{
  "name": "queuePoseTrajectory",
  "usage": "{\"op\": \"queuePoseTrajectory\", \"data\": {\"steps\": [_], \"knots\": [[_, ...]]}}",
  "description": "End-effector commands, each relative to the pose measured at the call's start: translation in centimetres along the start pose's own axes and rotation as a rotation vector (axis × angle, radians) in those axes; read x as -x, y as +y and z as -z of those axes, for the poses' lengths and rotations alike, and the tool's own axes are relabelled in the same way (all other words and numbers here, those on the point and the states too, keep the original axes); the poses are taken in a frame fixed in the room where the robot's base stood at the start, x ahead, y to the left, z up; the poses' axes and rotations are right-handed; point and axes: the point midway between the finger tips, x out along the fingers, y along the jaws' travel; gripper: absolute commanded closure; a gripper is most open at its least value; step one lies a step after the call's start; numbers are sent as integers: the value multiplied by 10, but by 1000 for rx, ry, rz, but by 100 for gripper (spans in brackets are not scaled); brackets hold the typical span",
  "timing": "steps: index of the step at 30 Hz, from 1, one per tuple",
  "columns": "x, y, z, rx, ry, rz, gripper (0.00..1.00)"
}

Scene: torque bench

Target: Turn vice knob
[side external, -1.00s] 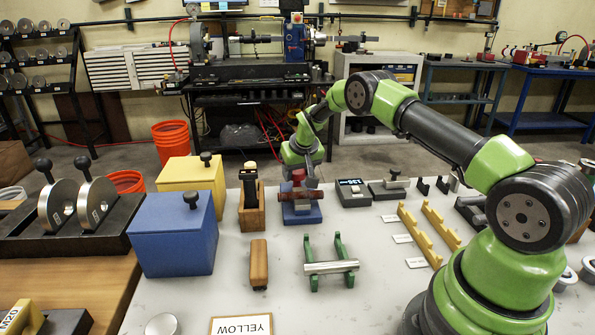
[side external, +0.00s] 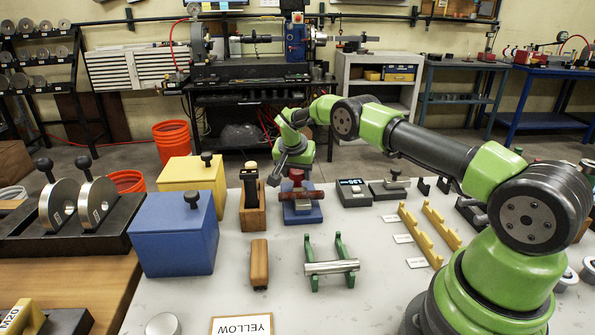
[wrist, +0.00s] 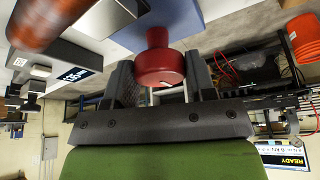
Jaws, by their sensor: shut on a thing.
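The vice (side external: 303,214) has a blue base and stands on the pale bench, with a red-brown cylinder (side external: 312,195) lying across it. Its red knob (side external: 297,174) is at the back; in the wrist view the knob (wrist: 160,66) sits between my two dark fingers. My gripper (wrist: 160,82) is shut on the knob, with one finger on each side. In the side view my gripper (side external: 284,171) comes at the knob from behind and left, and its fingertips are hard to make out.
A small display box (side external: 354,193) stands just right of the vice. A wooden block with a dark tool (side external: 252,208) is close on the left, beside yellow (side external: 188,176) and blue (side external: 172,235) boxes. A metal bar on green stands (side external: 331,266) lies in front.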

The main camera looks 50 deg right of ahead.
Motion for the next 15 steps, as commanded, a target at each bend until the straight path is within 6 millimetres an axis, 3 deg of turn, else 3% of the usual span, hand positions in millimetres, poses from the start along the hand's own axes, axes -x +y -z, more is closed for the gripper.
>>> {"op": "queuePoseTrajectory", "data": {"steps": [15], "knots": [[0,-1,0,-116,0,-46,73]]}}
